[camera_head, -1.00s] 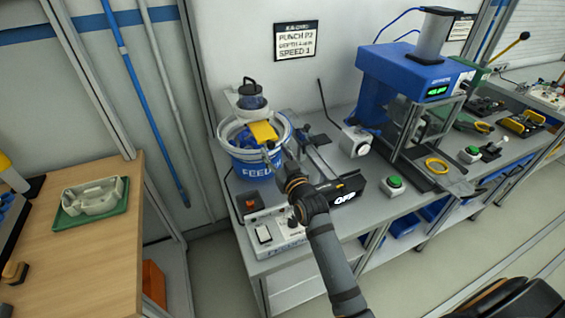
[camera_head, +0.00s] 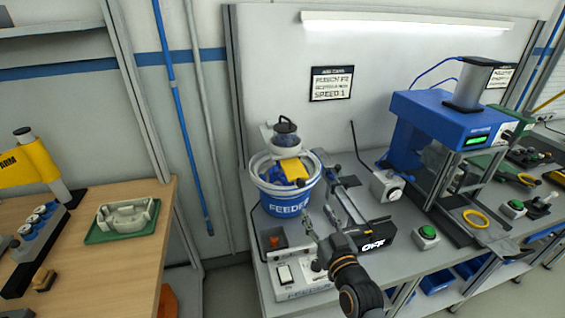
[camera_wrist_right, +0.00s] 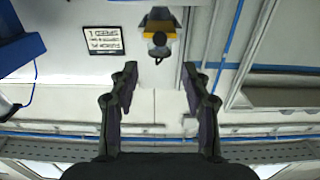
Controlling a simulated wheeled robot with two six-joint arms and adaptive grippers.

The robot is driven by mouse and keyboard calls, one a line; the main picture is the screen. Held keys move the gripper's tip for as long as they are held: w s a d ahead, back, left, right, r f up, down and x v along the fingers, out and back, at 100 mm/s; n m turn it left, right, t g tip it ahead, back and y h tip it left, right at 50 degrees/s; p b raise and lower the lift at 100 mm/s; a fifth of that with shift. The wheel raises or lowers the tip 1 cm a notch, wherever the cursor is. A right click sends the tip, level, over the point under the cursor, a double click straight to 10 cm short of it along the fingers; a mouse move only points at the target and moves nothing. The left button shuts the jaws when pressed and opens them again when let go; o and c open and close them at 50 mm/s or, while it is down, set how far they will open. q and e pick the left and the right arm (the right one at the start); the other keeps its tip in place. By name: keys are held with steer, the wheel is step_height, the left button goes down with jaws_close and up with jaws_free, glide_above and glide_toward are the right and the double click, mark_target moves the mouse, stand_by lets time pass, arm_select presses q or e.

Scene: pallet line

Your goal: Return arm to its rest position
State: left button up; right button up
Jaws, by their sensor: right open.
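My right arm comes in from the bottom of the head view, and my right gripper (camera_head: 321,226) is over the bench, in front of the feeder bucket (camera_head: 285,207). In the right wrist view its two fingers (camera_wrist_right: 160,74) stand wide apart with nothing between them. My left gripper is not in view.
A control box (camera_head: 290,269) and a black unit marked OFF (camera_head: 374,243) stand close to my right gripper. A blue press (camera_head: 445,120) is at the right. A wooden table (camera_head: 120,258) with a green tray (camera_head: 98,237) is at the left.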

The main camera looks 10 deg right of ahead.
steer(key=s+f+g, duration=0.2)
steer(key=f, duration=0.1)
steer(key=s+f+g, duration=0.2)
steer(key=f, duration=0.2)
steer(key=s+f+n+g, duration=0.1)
steer(key=s+f+g, duration=0.2)
steer(key=f, duration=0.1)
steer(key=shift+d+f+y, duration=0.1)
steer(key=shift+y, duration=0.2)
steer(key=s+d+f+g+h, duration=0.1)
steer(key=s+d+f+g, duration=0.1)
steer(key=s+f+g, duration=0.35)
steer(key=s+d+f+g+h, duration=0.1)
steer(key=s+d+f+g, duration=0.1)
steer(key=s, duration=0.6)
step_height(320, 180, down, 23)
steer(key=s+d+g, duration=0.1)
steer(key=d, duration=0.1)
steer(key=s+d+f+m+g, duration=0.1)
steer(key=s+f, duration=1.7)
steer(key=s, duration=0.2)
steer(key=shift+d+f, duration=0.3)
